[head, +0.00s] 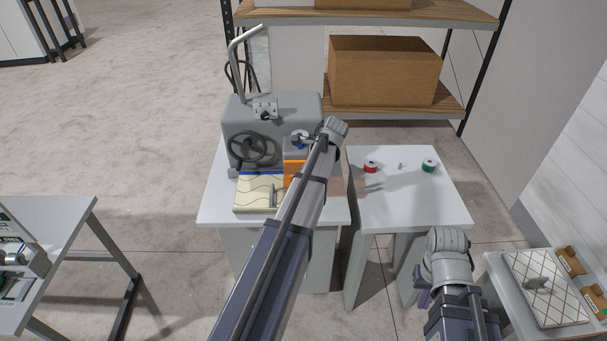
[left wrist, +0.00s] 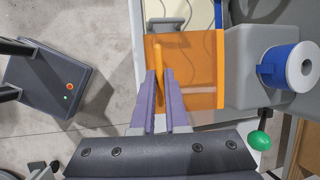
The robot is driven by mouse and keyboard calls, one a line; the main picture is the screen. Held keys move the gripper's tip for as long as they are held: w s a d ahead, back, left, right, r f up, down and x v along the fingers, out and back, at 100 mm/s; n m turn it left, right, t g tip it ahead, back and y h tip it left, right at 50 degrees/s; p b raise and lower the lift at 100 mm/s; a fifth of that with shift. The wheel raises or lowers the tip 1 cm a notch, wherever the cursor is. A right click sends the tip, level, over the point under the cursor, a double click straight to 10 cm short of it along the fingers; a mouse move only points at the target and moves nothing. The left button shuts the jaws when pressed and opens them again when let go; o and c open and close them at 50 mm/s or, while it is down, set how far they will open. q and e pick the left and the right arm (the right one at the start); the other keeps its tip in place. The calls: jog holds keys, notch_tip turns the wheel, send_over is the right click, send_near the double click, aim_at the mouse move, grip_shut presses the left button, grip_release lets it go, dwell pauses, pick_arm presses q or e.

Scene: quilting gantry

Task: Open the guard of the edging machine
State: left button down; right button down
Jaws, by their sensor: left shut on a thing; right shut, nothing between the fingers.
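The edging machine (head: 270,120) is a grey body with a handwheel on a white table. Its guard (head: 293,168) is an orange see-through panel at the front, partly hidden behind my left arm. The guard (left wrist: 200,75) fills the middle of the left wrist view, with an orange bar handle (left wrist: 158,50) on its left side. My left gripper (left wrist: 159,88) has its purple fingers shut on this handle; in the head view my arm hides it. My right gripper (head: 423,298) shows only as a small purple part below its wrist, shut and empty, away from the machine.
Patterned fabric (head: 258,193) lies before the handwheel. A side table (head: 435,200) bears a red spool (head: 370,167) and a green spool (head: 429,164). In the left wrist view, a blue-and-white spool (left wrist: 300,68) and a green knob (left wrist: 258,140) are right of the guard.

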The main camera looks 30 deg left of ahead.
pick_arm(q)
jog(key=shift+w+a, duration=0.15)
jog(key=shift+w, duration=0.05)
jog(key=c, duration=0.9)
grip_release()
jog(key=shift+w+a+f, duration=0.1)
jog(key=p+v, duration=0.3)
jog(key=v, duration=0.1)
jog(key=p+v, duration=0.4)
